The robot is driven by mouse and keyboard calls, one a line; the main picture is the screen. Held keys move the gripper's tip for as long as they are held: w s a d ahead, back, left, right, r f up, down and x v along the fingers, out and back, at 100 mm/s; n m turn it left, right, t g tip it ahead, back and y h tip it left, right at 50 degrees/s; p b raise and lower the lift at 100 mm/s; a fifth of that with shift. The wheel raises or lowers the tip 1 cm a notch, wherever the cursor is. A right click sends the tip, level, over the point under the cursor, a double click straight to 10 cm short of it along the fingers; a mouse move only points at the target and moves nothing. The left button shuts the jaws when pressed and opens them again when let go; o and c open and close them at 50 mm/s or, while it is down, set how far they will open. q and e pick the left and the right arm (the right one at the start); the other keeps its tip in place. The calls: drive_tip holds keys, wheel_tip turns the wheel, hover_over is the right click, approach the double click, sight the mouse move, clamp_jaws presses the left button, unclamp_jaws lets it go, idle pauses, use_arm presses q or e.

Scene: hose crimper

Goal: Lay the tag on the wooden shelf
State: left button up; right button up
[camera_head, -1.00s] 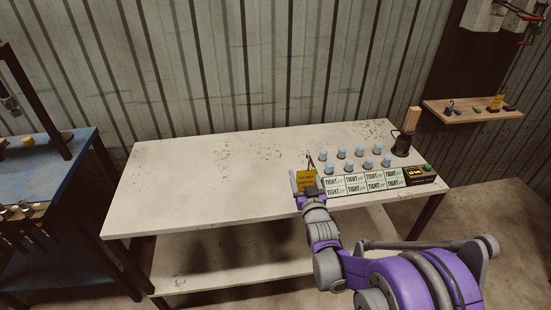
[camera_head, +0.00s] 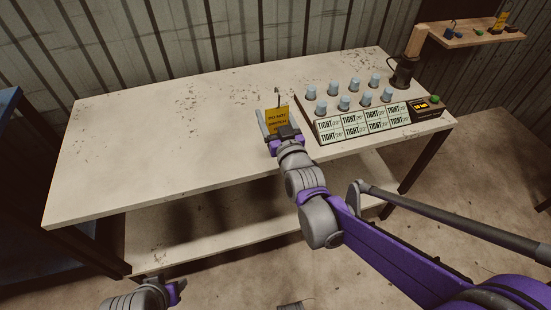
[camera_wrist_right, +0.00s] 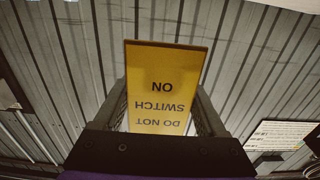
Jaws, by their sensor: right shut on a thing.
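The tag (camera_head: 278,119) is a yellow card with dark lettering and a thin hook at its top. My right gripper (camera_head: 276,130) is shut on it and holds it upright over the white table, left of the switch panel. In the right wrist view the tag (camera_wrist_right: 166,85) stands between the two fingers, and its text "DO NOT SWITCH ON" reads upside down. The wooden shelf (camera_head: 462,39) is on the wall at the upper right, apart from the tag. Part of my left gripper (camera_head: 172,292) shows at the bottom edge; its fingers cannot be made out.
The switch panel (camera_head: 362,122) has several pale blue knobs and "TIGHT" labels. A dark mug (camera_head: 401,73) stands behind it at the table's right end. Several small items, including another yellow tag (camera_head: 500,21), are on the shelf. The left of the white table (camera_head: 150,140) is clear.

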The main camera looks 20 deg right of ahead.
drive_tip(key=shift+s, duration=0.1)
drive_tip(key=shift+f, duration=0.4)
wheel_tip(320, 180, down, 9)
drive_tip(key=b, duration=0.3)
drive_tip(key=shift+r, duration=0.1)
drive_tip(key=shift+f, duration=0.3)
drive_tip(key=o, duration=1.4)
drive_tip(key=shift+r, duration=0.1)
